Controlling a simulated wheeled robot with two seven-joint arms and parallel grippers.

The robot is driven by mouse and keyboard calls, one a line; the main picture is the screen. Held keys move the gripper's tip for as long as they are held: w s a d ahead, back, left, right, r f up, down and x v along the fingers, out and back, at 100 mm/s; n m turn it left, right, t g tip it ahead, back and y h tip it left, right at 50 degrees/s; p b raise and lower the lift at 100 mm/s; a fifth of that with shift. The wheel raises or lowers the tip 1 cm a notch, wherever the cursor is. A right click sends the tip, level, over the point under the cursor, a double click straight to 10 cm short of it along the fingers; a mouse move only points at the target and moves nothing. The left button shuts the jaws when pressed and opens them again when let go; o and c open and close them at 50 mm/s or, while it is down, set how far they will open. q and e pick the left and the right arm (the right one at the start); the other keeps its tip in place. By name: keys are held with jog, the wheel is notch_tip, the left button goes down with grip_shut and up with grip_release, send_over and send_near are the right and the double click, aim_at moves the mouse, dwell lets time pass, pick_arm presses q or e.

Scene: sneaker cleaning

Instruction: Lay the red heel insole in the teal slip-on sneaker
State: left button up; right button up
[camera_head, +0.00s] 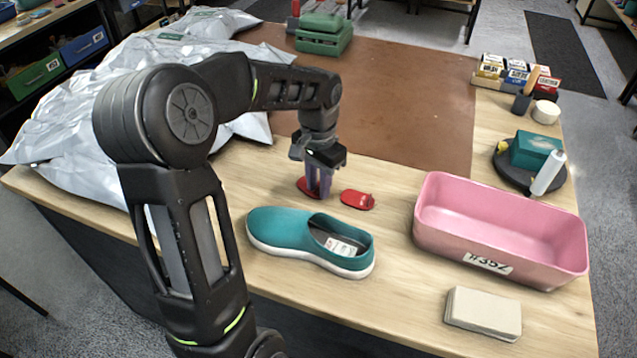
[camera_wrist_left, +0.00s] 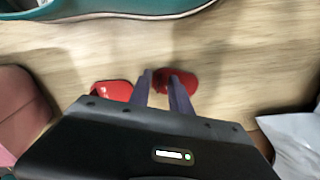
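The teal slip-on sneaker (camera_head: 290,230) stands upright on the table, its opening toward the right; its edge shows at the top of the left wrist view (camera_wrist_left: 120,8). One red heel insole (camera_head: 357,200) lies flat to the right of my left gripper (camera_head: 319,192). A second red piece (camera_head: 303,184) lies at the fingertips, partly hidden by them. The left wrist view shows this piece (camera_wrist_left: 184,78) under my left gripper (camera_wrist_left: 160,76) and the other (camera_wrist_left: 112,90) to its left. The purple fingers point down, a small gap apart. My right gripper is out of view.
A pink bin (camera_head: 440,235) stands to the right, with a beige block (camera_head: 483,313) in front of it. Silvery bags (camera_head: 75,150) cover the table's left. A brown mat (camera_head: 410,100) and green box (camera_head: 322,35) lie behind. Bare wood surrounds the sneaker.

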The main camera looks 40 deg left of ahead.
pick_arm(q)
notch_tip(320, 180, up, 12)
jog(key=shift+b, duration=0.3)
dwell(0.9)
